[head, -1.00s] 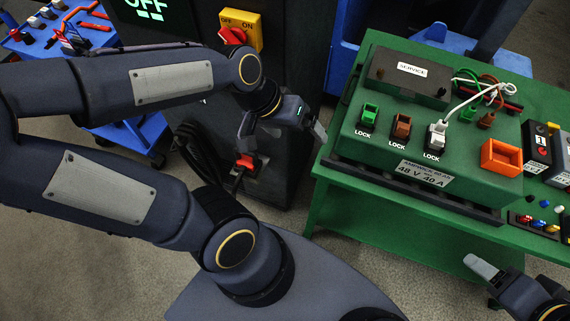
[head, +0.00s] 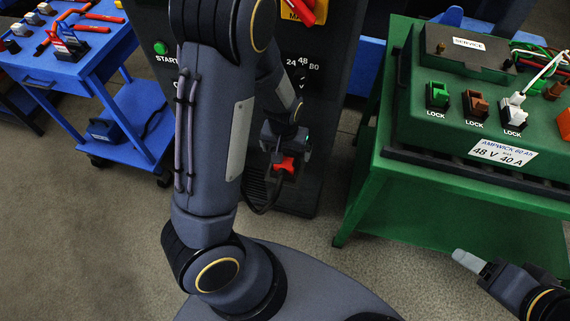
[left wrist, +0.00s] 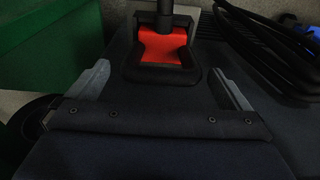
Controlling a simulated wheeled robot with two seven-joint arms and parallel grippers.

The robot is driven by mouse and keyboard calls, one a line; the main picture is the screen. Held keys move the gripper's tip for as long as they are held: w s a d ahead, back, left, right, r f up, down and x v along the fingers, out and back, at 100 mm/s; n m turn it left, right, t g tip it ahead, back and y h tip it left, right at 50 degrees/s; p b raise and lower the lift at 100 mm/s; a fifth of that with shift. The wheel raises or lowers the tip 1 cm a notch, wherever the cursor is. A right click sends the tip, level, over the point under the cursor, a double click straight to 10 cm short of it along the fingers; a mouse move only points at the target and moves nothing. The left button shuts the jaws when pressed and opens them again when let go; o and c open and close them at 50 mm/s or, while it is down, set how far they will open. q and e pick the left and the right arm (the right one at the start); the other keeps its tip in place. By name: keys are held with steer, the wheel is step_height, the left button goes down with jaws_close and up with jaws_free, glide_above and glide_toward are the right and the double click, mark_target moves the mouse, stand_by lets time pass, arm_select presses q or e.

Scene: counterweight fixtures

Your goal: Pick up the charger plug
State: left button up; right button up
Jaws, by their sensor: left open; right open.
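The charger plug (head: 285,164) looks like a red block with a black cable, on the lower front of the dark cabinet. In the left wrist view the red block (left wrist: 163,46) sits in a black frame, with a dark rod-like part rising from it. My left gripper (head: 285,152) is open and close to the plug. In the left wrist view its fingers (left wrist: 162,72) stand wide apart, with the plug ahead between their lines, not gripped. Whether they touch it in depth I cannot tell. My right gripper (head: 468,262) is open and empty at the lower right, partly seen.
The dark cabinet (head: 345,80) carries a yellow switch plate (head: 299,8). A green cart (head: 365,205) with a charger unit (head: 430,125) stands to the right. A blue cart (head: 125,70) with tools stands to the left. Black cable loops (left wrist: 262,40) hang beside the plug.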

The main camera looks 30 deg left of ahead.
mark_target(286, 161)
arm_select(q)
step_height(286, 161, down, 4)
steer(key=shift+a+r, duration=0.1)
steer(key=shift+r, duration=0.15)
steer(key=c, duration=1)
steer(key=shift+w, duration=0.1)
steer(key=shift+r, duration=0.1)
